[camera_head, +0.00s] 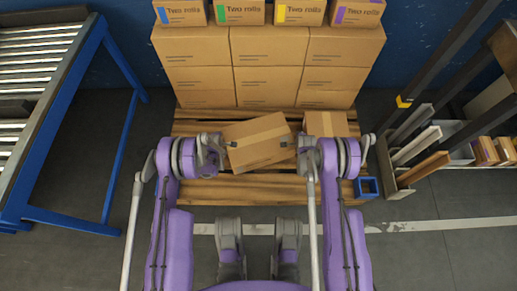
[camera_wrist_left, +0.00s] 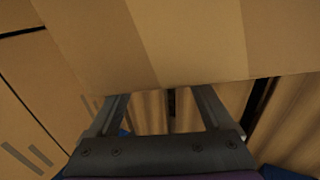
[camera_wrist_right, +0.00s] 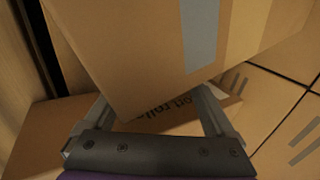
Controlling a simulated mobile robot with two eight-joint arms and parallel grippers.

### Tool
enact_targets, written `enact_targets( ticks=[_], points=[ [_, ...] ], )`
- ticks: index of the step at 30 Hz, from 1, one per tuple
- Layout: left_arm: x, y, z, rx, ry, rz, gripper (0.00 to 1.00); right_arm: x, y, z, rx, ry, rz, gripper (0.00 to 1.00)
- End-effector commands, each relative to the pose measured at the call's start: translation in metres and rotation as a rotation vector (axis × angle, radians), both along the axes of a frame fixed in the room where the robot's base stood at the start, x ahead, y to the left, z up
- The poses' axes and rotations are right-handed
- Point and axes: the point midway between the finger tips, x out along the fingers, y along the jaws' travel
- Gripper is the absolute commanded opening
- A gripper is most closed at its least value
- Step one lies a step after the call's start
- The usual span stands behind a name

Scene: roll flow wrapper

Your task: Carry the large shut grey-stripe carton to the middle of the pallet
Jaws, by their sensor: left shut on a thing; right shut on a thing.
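The large carton (camera_head: 259,143) is shut, with a tape band across its top, and sits tilted between my two grippers over the front half of the wooden pallet (camera_head: 240,189). My left gripper (camera_head: 226,147) is shut on its left end; the carton fills the upper part of the left wrist view (camera_wrist_left: 190,40). My right gripper (camera_head: 298,147) is shut on its right end. In the right wrist view the carton shows a grey stripe (camera_wrist_right: 199,35) on its side. I cannot tell whether its underside touches the pallet.
A stack of large cartons (camera_head: 268,65) fills the pallet's back, topped by small "Two rolls" cartons (camera_head: 239,11). Another carton (camera_head: 326,123) stands right of the held one. A blue-framed roller conveyor (camera_head: 70,110) is at left, a rack (camera_head: 430,150) at right. A small blue frame (camera_head: 367,187) lies near the pallet's right corner.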

Motion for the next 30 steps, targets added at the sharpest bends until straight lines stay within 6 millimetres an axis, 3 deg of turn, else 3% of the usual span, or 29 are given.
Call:
enact_targets(
  ticks=[1,12,21,25,30],
  points=[
    [-0.001,-0.015,-0.003,-0.014,0.002,-0.018,0.75,0.001,0.013,-0.002,0.018,-0.004,0.006,0.75],
    [-0.001,-0.015,-0.019,-0.014,0.003,-0.018,0.75,0.001,0.013,-0.018,0.018,-0.003,0.006,0.75],
    [-0.001,0.006,-0.018,-0.013,0.002,-0.015,0.75,0.001,-0.008,-0.018,0.016,-0.002,0.005,0.75],
    [0.000,0.020,-0.018,-0.011,0.001,-0.013,0.98,0.001,-0.022,-0.018,0.014,-0.002,0.005,0.75],
    [0.000,0.024,-0.018,-0.010,0.001,-0.012,1.00,0.001,-0.026,-0.018,0.012,-0.001,0.007,0.75]
  ],
)
